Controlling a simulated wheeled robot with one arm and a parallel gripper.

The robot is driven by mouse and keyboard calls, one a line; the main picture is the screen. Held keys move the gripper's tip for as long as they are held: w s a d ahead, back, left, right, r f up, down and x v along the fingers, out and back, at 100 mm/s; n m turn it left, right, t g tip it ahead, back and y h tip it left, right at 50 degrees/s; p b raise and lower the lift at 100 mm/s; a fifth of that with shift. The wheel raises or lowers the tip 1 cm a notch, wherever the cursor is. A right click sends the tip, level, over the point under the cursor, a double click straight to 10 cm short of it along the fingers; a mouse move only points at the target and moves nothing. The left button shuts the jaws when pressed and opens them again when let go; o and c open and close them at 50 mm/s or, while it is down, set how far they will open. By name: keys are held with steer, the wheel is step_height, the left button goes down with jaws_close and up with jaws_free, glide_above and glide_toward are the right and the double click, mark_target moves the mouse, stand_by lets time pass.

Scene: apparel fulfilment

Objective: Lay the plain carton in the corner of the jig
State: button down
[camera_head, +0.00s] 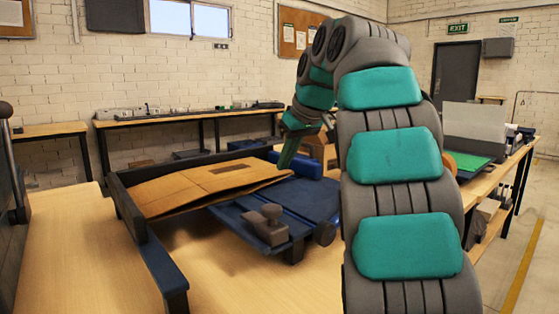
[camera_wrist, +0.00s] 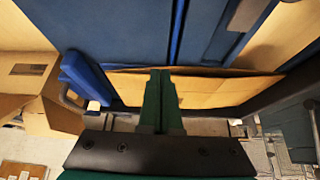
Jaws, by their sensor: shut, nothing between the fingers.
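The plain carton (camera_head: 205,186) is a flat brown piece with a darker rectangle on top, in the left middle of the head view. It lies slanted, its left side by the dark fence of the jig and its right part over the blue bed. The jig's blue bed (camera_head: 312,198) extends to the right of it. My gripper (camera_head: 283,165) is shut and empty at the carton's far right end. In the wrist view its green fingers (camera_wrist: 160,73) are together in front of the carton (camera_wrist: 215,92); contact cannot be told.
A grey clamp-like block (camera_head: 265,224) stands on the jig's front edge. A blue raised block (camera_head: 238,169) is behind the bed. An open brown box (camera_wrist: 45,105) shows at left in the wrist view. The wooden table (camera_head: 90,255) is clear at front left.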

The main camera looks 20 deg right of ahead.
steer(key=x, duration=0.5)
steer(key=shift+w+f, duration=0.15)
steer(key=shift+f, duration=0.1)
steer(key=shift+w+a+f+p, duration=0.25)
steer(key=shift+w+f+p, duration=0.1)
steer(key=shift+w+f, duration=0.7)
steer(key=shift+w+a+p, duration=0.25)
steer(key=shift+w, duration=0.5)
steer(key=shift+w+a+p, duration=0.2)
steer(key=shift+w, duration=0.55)
